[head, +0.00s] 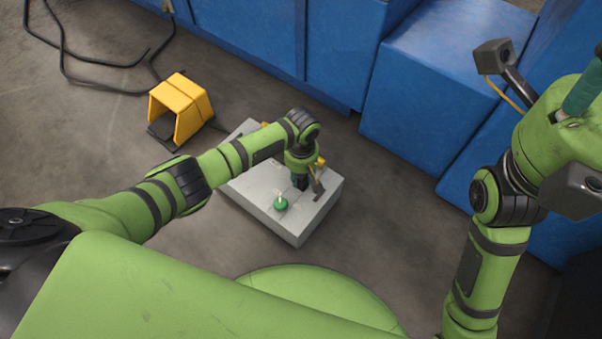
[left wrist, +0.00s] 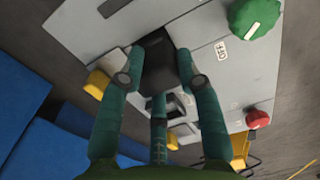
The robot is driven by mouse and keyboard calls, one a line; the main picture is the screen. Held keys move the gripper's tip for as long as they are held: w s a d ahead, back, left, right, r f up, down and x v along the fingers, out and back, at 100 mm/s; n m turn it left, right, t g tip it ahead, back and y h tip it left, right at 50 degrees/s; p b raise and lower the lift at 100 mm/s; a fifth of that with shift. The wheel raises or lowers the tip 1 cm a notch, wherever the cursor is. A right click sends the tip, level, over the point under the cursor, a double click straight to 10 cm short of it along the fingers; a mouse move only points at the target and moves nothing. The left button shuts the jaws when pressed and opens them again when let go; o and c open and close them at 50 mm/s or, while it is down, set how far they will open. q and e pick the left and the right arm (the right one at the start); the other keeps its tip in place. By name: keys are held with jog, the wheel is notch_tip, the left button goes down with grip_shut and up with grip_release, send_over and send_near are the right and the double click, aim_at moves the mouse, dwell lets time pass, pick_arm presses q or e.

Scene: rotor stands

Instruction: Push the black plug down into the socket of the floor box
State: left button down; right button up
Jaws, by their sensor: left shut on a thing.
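The grey floor box (head: 257,196) lies on the floor in front of me. My left gripper (head: 299,183) points down over its top, near the right end. In the left wrist view its teal fingers (left wrist: 168,78) are shut on the black plug (left wrist: 160,62), one on each side. A dark-framed opening (left wrist: 178,104) in the box top shows beside the plug, partly behind a finger. I cannot tell whether the plug touches the socket or how deep it sits. My right gripper (head: 584,88) shows only partly at the right edge, away from the box.
A green knob (head: 280,203) stands on the box near the gripper; a red knob (left wrist: 258,118) shows in the left wrist view. A yellow pedal guard (head: 180,107) and black cables (head: 92,60) lie at left. Blue cabinets (head: 425,80) stand behind.

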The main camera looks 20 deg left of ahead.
pick_arm(q)
jog(key=shift+f, duration=0.35)
jog(key=c, duration=0.8)
grip_release()
